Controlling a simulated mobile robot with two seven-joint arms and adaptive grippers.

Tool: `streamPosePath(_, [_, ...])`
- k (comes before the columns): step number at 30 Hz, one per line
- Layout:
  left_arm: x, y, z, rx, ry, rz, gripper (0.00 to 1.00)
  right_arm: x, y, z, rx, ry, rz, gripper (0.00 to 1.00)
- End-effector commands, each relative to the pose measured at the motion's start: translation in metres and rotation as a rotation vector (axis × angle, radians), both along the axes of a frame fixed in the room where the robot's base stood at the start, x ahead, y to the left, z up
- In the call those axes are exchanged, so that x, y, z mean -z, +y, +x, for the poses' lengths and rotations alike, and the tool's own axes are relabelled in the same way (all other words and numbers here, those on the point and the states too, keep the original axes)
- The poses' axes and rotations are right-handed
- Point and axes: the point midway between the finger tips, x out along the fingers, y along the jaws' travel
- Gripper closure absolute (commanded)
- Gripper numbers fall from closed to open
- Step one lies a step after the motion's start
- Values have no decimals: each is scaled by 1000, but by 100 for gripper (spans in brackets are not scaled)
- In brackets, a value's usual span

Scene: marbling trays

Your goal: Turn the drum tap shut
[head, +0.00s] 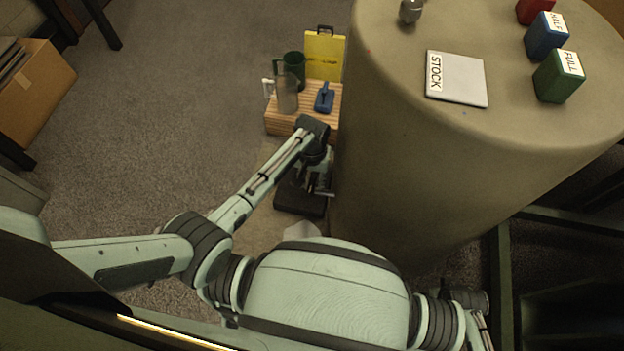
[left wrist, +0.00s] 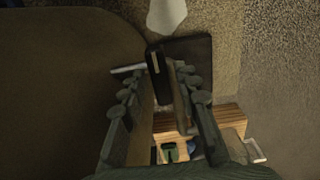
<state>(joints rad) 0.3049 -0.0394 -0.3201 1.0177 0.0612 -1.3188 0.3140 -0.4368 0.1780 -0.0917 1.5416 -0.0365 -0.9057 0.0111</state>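The drum (head: 420,170) is the large beige cylinder right of centre in the head view; its dark curved side fills the left of the left wrist view (left wrist: 60,80). My left gripper (head: 320,186) is low beside the drum's left side, pointing down. In the left wrist view its two fingers (left wrist: 160,98) stand apart. A dark upright piece with a pale stripe (left wrist: 154,64), which looks like the tap's lever, shows at the gap between the fingertips. A short metal piece (left wrist: 126,70) shows beside it, near the drum. Contact cannot be told. My right gripper is not in view.
A black tray (head: 290,203) lies on the floor below the gripper. A slatted wooden crate (head: 283,124) holds a green mug, a clear container and a blue tool; a yellow board (head: 324,55) stands behind. Blocks and a STOCK card (head: 458,80) rest on the drum.

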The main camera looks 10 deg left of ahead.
Motion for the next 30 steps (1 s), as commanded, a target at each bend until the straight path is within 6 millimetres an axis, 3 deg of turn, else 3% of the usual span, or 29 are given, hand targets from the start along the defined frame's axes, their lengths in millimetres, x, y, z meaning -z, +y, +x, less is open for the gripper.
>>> streamPosePath(9, [-1, 0, 0, 1, 0, 1, 62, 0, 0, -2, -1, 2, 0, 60])
streamPosePath(13, [-11, 0, 1, 1, -2, 0, 62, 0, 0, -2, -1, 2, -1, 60])
streamPosePath(24, [-85, 0, 1, 1, -3, -1, 62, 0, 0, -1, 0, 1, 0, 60])
streamPosePath(30, [-113, 0, 0, 1, -1, 0, 62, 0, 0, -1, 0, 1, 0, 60])
